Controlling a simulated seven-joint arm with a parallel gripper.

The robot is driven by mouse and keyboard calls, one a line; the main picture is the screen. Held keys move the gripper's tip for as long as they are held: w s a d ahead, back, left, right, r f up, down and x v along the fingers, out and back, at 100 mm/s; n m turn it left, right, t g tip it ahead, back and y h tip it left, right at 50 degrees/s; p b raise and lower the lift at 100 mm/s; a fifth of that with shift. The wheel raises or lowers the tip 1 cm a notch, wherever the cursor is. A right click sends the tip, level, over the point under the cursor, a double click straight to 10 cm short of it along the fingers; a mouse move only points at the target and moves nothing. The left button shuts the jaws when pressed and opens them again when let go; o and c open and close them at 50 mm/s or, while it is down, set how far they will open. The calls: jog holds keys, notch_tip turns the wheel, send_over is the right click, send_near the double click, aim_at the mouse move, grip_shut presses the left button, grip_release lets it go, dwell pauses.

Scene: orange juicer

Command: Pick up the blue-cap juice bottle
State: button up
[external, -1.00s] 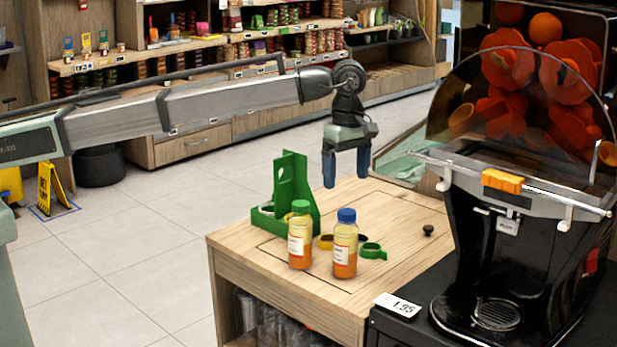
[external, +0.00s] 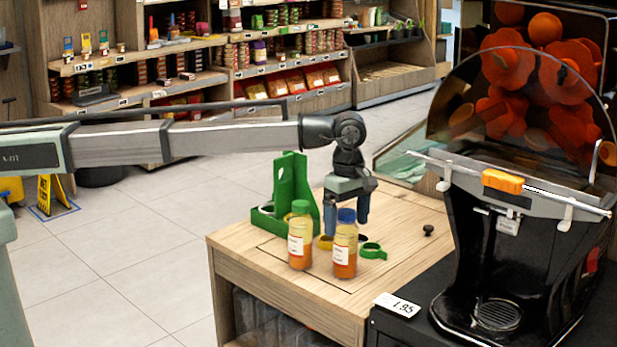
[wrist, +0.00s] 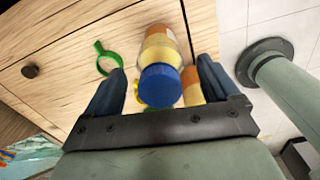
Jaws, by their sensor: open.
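The blue-cap juice bottle (external: 345,257) stands upright on the wooden counter, with orange juice in its lower part and a white label. In the wrist view its blue cap (wrist: 160,85) faces the camera and appears between my two fingers. My gripper (external: 346,226) is open and points down at the bottle. In the external view the fingertips are near cap height, and the bottle overlaps part of them. I see no clear contact. The green-cap bottle (external: 300,240) stands close on the left.
A green stand (external: 291,190) rises behind the bottles. A green ring (external: 373,251) and a yellow ring (external: 325,242) lie nearby. A black knob (external: 428,230) is on the counter's right. The juicer (external: 505,250) stands further right.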

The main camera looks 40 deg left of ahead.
aim_at(346, 245)
notch_tip(346, 245, down, 2)
jog(key=shift+f, duration=0.25)
grip_shut()
dwell(0.7)
